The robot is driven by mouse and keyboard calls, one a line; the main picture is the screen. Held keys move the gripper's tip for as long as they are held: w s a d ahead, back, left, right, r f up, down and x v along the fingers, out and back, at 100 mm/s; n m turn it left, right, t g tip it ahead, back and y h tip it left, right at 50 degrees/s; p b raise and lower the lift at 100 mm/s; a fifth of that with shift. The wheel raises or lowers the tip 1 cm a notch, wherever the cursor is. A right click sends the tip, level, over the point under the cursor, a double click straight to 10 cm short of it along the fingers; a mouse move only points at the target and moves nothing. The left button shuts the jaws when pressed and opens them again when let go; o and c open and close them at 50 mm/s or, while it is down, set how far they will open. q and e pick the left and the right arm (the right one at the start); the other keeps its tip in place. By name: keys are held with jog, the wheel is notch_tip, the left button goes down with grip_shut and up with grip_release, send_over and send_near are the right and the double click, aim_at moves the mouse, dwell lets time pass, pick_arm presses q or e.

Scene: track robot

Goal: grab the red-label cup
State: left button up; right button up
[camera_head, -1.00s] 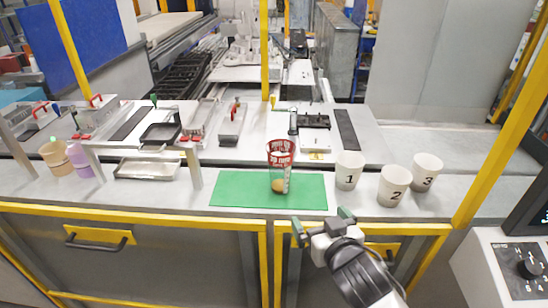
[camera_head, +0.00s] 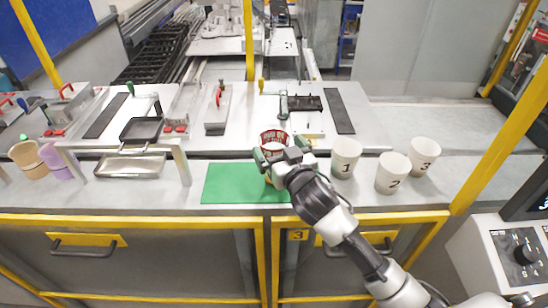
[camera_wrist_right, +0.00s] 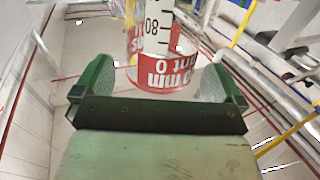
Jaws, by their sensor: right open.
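The red-label cup (camera_head: 273,139) stands on the green mat (camera_head: 232,184) in the head view, mostly hidden behind my right gripper (camera_head: 281,153). Its red-and-white rim band shows above the fingers. In the right wrist view the cup (camera_wrist_right: 163,72) is just beyond and between the green fingertips of my right gripper (camera_wrist_right: 156,85), with a scale marked 80 on it. The right gripper is open, and I cannot tell if either finger touches the cup. My left gripper is not in view.
White cups numbered 1 (camera_head: 345,157), 2 (camera_head: 392,173) and 3 (camera_head: 423,157) stand close to the right of the mat. A metal tray (camera_head: 130,166) and a dark pan (camera_head: 141,131) are at the left. The left part of the mat is clear.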

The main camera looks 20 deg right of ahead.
aim_at(269, 134)
jog(key=shift+w+a+r+p, duration=0.15)
jog(key=shift+w+p, duration=0.15)
jog(key=shift+w, duration=0.8)
jog(key=shift+w+a, duration=0.1)
jog(key=shift+w, duration=0.4)
jog(key=shift+s, duration=0.1)
jog(key=shift+c, duration=0.8)
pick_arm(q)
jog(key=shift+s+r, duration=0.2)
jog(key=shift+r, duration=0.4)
pick_arm(e)
jog(key=c, duration=1)
